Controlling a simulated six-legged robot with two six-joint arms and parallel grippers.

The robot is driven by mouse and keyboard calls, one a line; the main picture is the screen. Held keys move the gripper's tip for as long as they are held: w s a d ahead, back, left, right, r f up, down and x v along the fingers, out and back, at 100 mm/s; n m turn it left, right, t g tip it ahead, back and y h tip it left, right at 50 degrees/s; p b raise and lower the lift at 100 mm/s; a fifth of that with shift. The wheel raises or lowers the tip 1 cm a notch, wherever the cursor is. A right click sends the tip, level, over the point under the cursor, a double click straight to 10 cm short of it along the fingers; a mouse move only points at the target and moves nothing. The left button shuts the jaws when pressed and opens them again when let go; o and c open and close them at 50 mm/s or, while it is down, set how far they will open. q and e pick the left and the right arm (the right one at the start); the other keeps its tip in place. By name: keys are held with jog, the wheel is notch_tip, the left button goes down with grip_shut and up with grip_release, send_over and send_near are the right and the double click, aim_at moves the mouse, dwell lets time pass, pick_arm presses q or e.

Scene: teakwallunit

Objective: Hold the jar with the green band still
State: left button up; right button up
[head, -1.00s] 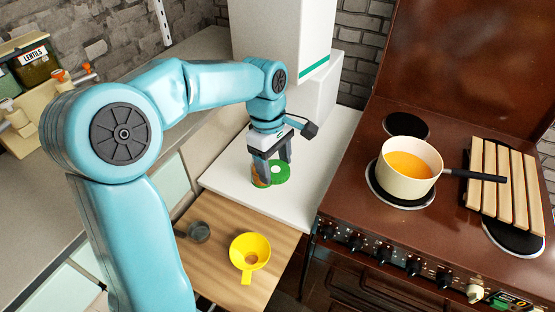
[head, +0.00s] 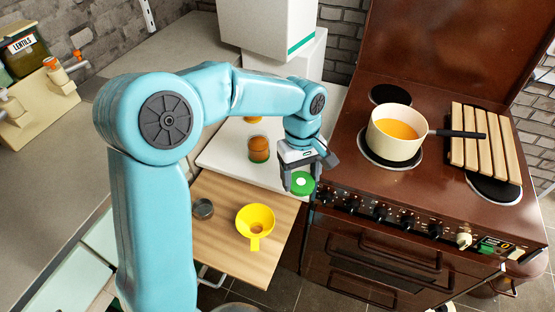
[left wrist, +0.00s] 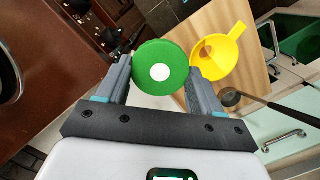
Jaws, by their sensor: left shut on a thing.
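The jar with the green band (head: 258,148) stands upright on the white counter, left of my left gripper and apart from it. Its contents look orange-brown and the green band is low on its side. My left gripper (head: 301,186) is shut on a green round lid (head: 301,182) with a white dot, held in front of the counter by the stove's left front corner. In the left wrist view the green lid (left wrist: 161,67) sits between the two fingers; what is under it is hidden. My right gripper is not in view.
A yellow funnel (head: 255,222) and a dark small cup (head: 203,208) are on the wooden board (head: 226,250). The brown stove (head: 350,180) at right bears a pot (head: 394,143) of orange liquid and a slatted wooden rack (head: 487,139).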

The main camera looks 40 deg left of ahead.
pick_arm(q)
jog(key=w+d+f+m+y, duration=0.1)
jog(key=d+f+m, duration=0.3)
jog(key=m, duration=0.8)
jog(key=shift+w+d+f+g, duration=0.4)
jog(key=shift+w+d, duration=0.15)
jog(key=shift+d, duration=0.25)
jog(key=shift+d, duration=0.15)
